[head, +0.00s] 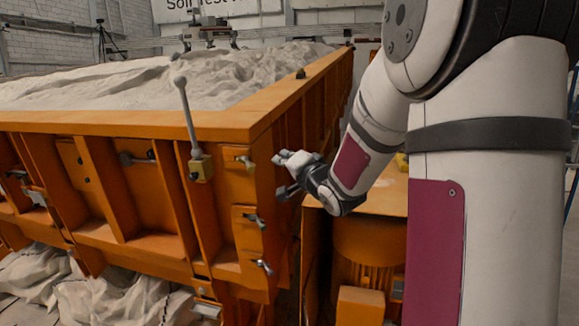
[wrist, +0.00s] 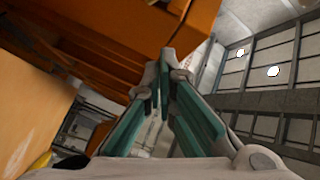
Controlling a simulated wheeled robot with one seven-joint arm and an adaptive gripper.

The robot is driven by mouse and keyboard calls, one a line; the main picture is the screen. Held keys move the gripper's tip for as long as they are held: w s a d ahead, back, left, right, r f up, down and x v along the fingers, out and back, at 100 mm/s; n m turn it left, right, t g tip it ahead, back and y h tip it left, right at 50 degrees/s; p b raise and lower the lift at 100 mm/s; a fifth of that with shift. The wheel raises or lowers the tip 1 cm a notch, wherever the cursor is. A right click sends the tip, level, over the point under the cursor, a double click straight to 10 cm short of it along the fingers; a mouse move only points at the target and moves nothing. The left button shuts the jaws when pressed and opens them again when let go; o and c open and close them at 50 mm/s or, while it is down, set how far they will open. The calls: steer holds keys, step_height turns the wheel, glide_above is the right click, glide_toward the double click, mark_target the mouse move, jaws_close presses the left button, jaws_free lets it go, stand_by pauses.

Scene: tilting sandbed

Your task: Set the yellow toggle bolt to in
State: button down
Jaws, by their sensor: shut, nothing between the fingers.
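A small toggle bolt with a yellowish handle (head: 245,162) sits on the upper front corner plate of the orange sandbed, in the head view. Its handle is small, and I cannot tell its exact setting. My gripper (head: 281,174) is a little to the right of it in the picture, beside the box's corner, apart from the bolt. In the wrist view my gripper (wrist: 167,64) shows its teal-padded fingers meeting at the tips, shut and empty. The yellow toggle bolt cannot be made out in the wrist view.
The orange sandbed wall (head: 150,125) is close to my gripper.

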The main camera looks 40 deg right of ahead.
mark_target(246, 164)
steer(key=shift+w+a+f, duration=0.35)
steer(key=shift+w+a, duration=0.05)
steer(key=shift+w, duration=0.3)
steer(key=shift+w+a+f, duration=0.35)
steer(key=shift+w+a, duration=0.1)
steer(key=shift+w, duration=0.3)
steer(key=shift+w+a+f, duration=0.35)
steer(key=shift+w+a, duration=0.05)
steer(key=shift+w, duration=0.3)
